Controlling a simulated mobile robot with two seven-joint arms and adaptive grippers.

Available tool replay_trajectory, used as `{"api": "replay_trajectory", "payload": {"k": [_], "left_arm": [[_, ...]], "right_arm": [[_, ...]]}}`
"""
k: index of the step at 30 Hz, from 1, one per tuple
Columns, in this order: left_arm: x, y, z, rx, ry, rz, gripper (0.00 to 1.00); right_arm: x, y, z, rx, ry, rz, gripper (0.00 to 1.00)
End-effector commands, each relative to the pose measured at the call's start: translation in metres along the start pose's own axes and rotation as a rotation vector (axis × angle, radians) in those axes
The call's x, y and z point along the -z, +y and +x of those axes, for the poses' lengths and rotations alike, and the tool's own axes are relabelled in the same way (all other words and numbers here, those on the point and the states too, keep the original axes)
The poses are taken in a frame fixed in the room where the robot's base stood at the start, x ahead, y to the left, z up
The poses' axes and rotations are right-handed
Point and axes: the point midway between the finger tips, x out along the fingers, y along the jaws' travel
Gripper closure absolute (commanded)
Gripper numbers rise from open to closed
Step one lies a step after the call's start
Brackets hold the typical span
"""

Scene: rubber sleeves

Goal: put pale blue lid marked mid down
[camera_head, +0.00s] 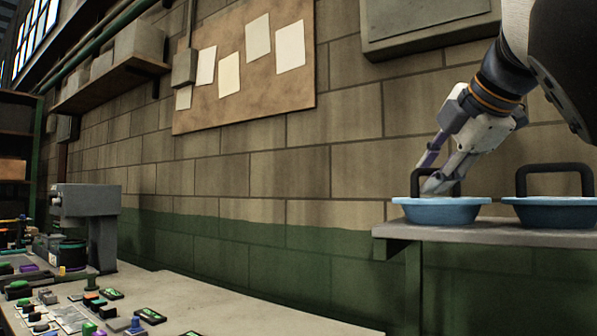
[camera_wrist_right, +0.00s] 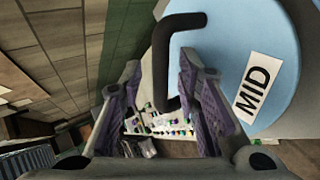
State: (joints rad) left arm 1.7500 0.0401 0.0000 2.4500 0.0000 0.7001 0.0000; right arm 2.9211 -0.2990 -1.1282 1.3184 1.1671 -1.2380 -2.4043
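The pale blue lid marked MID (camera_head: 440,214) sits on the shelf at the right of the head view, its black handle (camera_head: 415,182) upright. In the right wrist view the same lid (camera_wrist_right: 231,35) fills the upper right, with its white MID label (camera_wrist_right: 257,87). My right gripper (camera_head: 430,177) is at the handle from above. In the right wrist view its fingers (camera_wrist_right: 160,68) are spread, with the handle's bar between them and a gap on the left side. The right finger hides part of the handle. My left gripper is not in view.
A second blue lid (camera_head: 555,214) with a black handle stands just right on the same shelf (camera_head: 480,232). The block wall (camera_head: 345,190) is close behind. A lower bench (camera_head: 215,300) with a grey machine (camera_head: 90,205) and small parts lies at the left.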

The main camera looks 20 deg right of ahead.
Motion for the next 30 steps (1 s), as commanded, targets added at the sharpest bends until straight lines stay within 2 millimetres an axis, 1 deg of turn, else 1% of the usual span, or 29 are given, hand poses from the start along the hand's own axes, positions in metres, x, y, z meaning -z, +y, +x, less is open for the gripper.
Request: {"api": "replay_trajectory", "payload": {"k": [8, 11, 14, 18, 21, 25, 30], "left_arm": [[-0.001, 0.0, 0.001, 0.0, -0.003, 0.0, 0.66], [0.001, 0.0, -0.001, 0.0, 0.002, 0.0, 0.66], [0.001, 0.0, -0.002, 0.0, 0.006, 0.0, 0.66], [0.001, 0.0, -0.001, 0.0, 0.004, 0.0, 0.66], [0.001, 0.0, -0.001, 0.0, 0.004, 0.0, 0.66], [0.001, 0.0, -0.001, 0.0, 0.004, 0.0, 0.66], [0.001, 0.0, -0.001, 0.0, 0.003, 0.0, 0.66]], "right_arm": [[0.0, 0.002, -0.001, 0.001, -0.001, -0.001, 0.7], [0.0, 0.003, -0.018, -0.003, -0.001, -0.001, 0.7], [0.0, 0.003, -0.041, -0.003, -0.002, 0.0, 0.7], [-0.001, 0.003, -0.077, -0.001, -0.003, -0.001, 0.7], [0.0, 0.003, -0.098, -0.001, -0.002, -0.001, 0.7], [0.0, 0.003, -0.116, 0.0, -0.001, -0.001, 0.7], [0.0, 0.002, -0.121, 0.001, 0.0, 0.0, 0.7]]}}
